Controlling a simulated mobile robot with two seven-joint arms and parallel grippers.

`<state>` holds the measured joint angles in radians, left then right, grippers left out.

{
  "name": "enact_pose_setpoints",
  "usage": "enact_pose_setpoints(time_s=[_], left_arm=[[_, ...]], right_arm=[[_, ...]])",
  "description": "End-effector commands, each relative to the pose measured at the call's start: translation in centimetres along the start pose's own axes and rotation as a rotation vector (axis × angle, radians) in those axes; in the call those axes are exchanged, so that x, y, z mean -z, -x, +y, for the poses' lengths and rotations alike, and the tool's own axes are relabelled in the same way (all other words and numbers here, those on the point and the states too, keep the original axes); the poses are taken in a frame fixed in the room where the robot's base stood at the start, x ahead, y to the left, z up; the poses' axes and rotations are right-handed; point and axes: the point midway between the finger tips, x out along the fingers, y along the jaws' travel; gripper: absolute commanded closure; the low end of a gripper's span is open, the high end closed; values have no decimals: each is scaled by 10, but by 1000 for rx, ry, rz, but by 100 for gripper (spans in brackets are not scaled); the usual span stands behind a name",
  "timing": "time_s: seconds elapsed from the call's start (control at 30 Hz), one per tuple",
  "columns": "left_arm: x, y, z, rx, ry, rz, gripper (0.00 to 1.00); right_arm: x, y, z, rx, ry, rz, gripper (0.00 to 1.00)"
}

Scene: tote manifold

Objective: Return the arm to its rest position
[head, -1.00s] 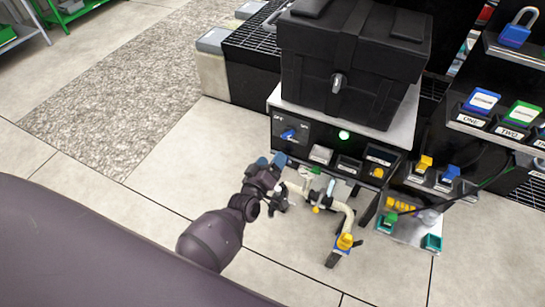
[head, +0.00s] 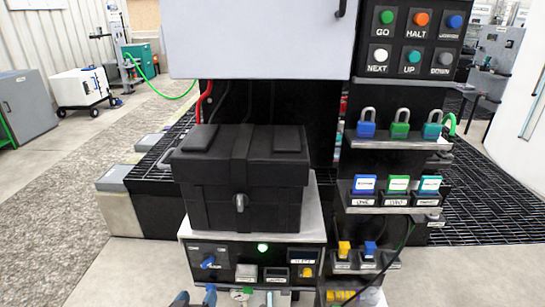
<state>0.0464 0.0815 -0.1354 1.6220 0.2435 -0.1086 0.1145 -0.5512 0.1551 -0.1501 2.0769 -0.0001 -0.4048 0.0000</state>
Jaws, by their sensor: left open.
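My left gripper (head: 196,297) shows only at the bottom edge, as two blue fingertips set apart. It is open, and nothing shows between the tips. It is just in front of the control panel (head: 225,263) under the black tote. The rest of my left arm is below the picture. My right gripper is not in view.
The black tote (head: 212,205), lid shut, sits on a light stand. Right of it, a rack holds padlocks (head: 400,130) above blue, green and teal tags (head: 398,184). A button panel (head: 418,38) and a grey cabinet (head: 262,35) rise behind.

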Motion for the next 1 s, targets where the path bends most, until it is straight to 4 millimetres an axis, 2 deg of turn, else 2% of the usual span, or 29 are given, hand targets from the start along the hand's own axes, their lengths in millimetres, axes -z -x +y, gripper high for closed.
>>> enact_pose_setpoints(time_s=[0.03,0.17,0.3,0.5,0.6,0.7,0.8,1.0], left_arm=[[3,17,-2,11,-54,-27,26],[1,62,-12,50,-183,-108,26],[-2,116,-23,100,-286,-194,26],[-11,191,-37,160,-344,-284,26],[-22,221,-42,179,-340,-326,26],[-36,241,-47,194,-334,-367,26],[-42,252,-50,203,-329,-388,26],[-45,256,-51,205,-327,-396,26]], right_arm=[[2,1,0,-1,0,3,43],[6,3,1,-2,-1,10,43],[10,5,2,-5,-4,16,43],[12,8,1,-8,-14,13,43],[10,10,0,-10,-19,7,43],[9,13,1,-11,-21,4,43],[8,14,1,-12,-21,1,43],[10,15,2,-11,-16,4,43]])
